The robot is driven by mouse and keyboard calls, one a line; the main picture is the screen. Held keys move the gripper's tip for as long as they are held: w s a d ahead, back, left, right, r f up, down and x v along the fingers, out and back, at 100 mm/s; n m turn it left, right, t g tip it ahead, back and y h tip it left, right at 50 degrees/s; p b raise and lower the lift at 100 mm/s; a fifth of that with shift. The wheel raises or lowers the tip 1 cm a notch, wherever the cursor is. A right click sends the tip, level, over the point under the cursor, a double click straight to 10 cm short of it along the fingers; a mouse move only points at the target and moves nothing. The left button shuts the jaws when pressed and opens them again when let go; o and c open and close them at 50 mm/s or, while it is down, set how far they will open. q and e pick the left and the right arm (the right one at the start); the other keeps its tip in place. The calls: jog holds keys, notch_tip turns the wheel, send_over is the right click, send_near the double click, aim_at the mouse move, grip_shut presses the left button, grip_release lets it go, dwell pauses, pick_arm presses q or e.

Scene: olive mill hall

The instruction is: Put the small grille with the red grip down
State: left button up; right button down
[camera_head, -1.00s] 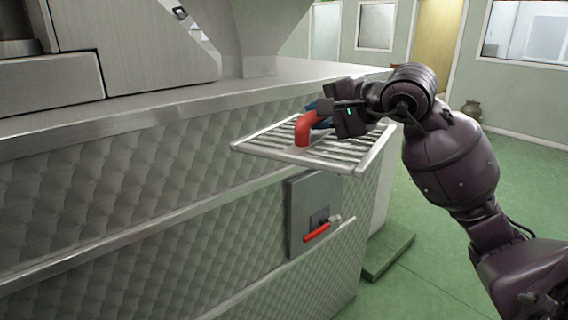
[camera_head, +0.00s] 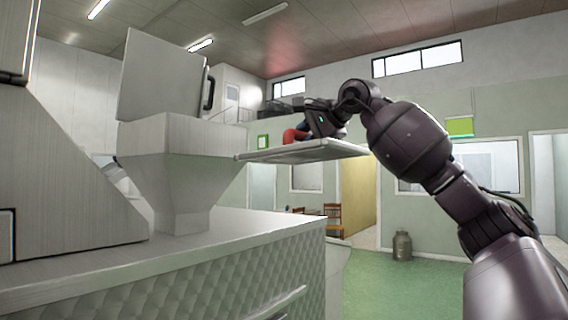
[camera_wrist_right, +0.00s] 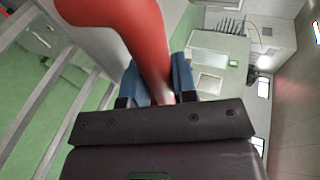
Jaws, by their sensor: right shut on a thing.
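The small grille (camera_head: 300,153) shows nearly edge-on in the head view, about level, held in the air above the height of the metal machine top. Its red grip (camera_head: 291,136) stands on its upper side. My right gripper (camera_head: 306,131) is shut on the red grip. In the right wrist view the red grip (camera_wrist_right: 150,45) runs down between the blue finger pads (camera_wrist_right: 160,82), and grille bars (camera_wrist_right: 40,105) show at the left. My left gripper is not in view.
The metal machine top (camera_head: 230,232) is clear at its right part. A hopper (camera_head: 180,165) with an open lid (camera_head: 160,78) stands on it, left of the grille. A milk can (camera_head: 402,246) and chairs (camera_head: 328,215) stand farther back on the green floor.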

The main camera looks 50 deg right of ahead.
jog(key=shift+w+d+r, duration=0.1)
jog(key=shift+d+r, duration=0.25)
jog(key=shift+r, duration=0.3)
jog(key=shift+d+r, duration=0.35)
jog(key=shift+r, duration=0.25)
